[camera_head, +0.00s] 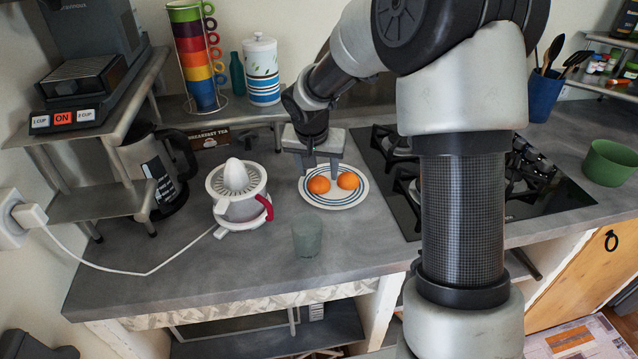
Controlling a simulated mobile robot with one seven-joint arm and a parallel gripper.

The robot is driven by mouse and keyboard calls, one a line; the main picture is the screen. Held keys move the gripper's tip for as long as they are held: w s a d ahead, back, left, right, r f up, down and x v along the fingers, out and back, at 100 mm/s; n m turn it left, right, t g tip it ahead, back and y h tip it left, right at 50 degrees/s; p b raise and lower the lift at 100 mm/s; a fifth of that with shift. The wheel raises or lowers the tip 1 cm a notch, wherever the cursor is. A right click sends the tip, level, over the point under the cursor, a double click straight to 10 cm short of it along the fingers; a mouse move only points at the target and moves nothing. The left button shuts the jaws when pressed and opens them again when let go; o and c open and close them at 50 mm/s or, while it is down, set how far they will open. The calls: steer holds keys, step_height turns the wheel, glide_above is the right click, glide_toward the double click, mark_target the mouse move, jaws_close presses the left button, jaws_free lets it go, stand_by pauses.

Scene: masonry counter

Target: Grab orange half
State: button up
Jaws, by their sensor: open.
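Two orange halves, the left one (319,185) and the right one (348,181), lie side by side on a white plate with blue rings (333,204). They look rounded side up. My gripper (319,176) points down over the back part of the plate, with its fingers spread apart and nothing seen between them. Its fingertips are close to the halves, the left finger behind the left half and the right finger near the right half. I cannot tell whether they touch.
A citrus juicer (240,195) with a red handle stands left of the plate. A translucent cup (307,237) stands in front. A black gas hob (400,190) lies to the right, partly hidden by my arm. A white canister (262,72) and stacked mugs (196,60) stand behind.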

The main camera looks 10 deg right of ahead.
mark_target(319, 179)
steer(key=x, duration=0.5)
steer(key=shift+w+a, duration=0.1)
steer(key=shift+a, duration=0.05)
steer(key=shift+r, duration=0.1)
steer(key=c, duration=0.8)
